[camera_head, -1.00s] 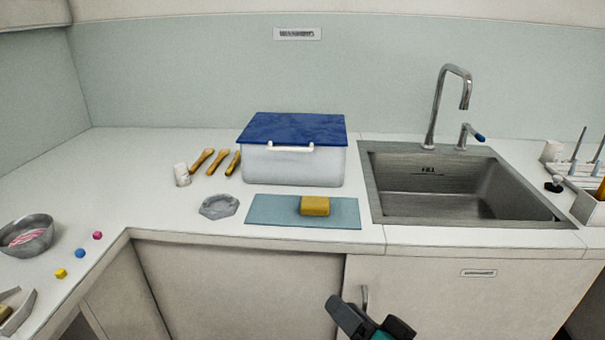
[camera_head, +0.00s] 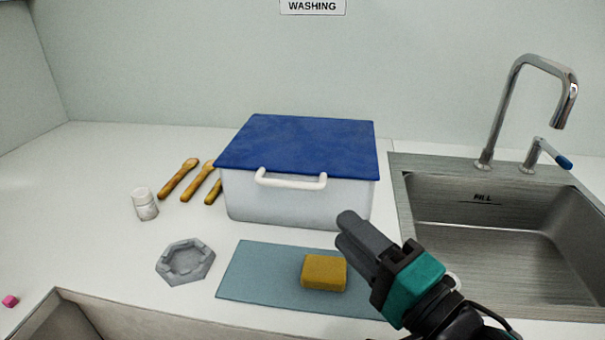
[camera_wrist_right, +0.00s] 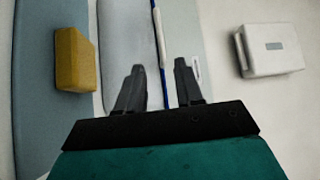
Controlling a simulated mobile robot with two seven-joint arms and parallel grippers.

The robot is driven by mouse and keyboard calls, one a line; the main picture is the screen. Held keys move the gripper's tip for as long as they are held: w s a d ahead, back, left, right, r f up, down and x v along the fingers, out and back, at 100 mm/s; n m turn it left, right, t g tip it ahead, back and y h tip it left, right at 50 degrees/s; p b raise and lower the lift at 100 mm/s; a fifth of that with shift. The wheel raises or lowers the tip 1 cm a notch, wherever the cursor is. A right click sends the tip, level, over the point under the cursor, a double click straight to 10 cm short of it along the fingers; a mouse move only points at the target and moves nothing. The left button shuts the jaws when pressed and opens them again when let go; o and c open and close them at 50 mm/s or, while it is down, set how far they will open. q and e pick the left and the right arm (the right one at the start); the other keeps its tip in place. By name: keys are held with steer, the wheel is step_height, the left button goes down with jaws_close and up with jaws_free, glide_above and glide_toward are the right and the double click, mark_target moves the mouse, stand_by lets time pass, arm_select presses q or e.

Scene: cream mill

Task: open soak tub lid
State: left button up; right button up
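The soak tub (camera_head: 290,205) is a pale translucent box with a flat blue lid (camera_head: 300,143), which lies shut on it. A white bar handle (camera_head: 290,181) sits on the lid's front edge. My right gripper (camera_head: 348,228) is in front of the tub's lower right front, below the handle and apart from it. In the right wrist view, its two fingers (camera_wrist_right: 160,75) are spread and empty, with the tub's pale front (camera_wrist_right: 125,40) and the lid's thin blue edge (camera_wrist_right: 159,60) beyond them. My left gripper is not in view.
A yellow sponge (camera_head: 324,273) lies on a blue-grey mat (camera_head: 250,270) before the tub. A grey hexagonal dish (camera_head: 186,262), a white jar (camera_head: 145,204) and wooden-handled tools (camera_head: 178,179) stand left. A steel sink (camera_head: 480,215) with a tap (camera_head: 500,110) is right.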

mark_target(299, 188)
steer(key=x, duration=1.2)
steer(key=shift+w+a+r, duration=0.1)
steer(key=shift+w+a, duration=0.05)
steer(key=shift+a, duration=0.1)
steer(key=shift+c, duration=0.4)
jaws_close()
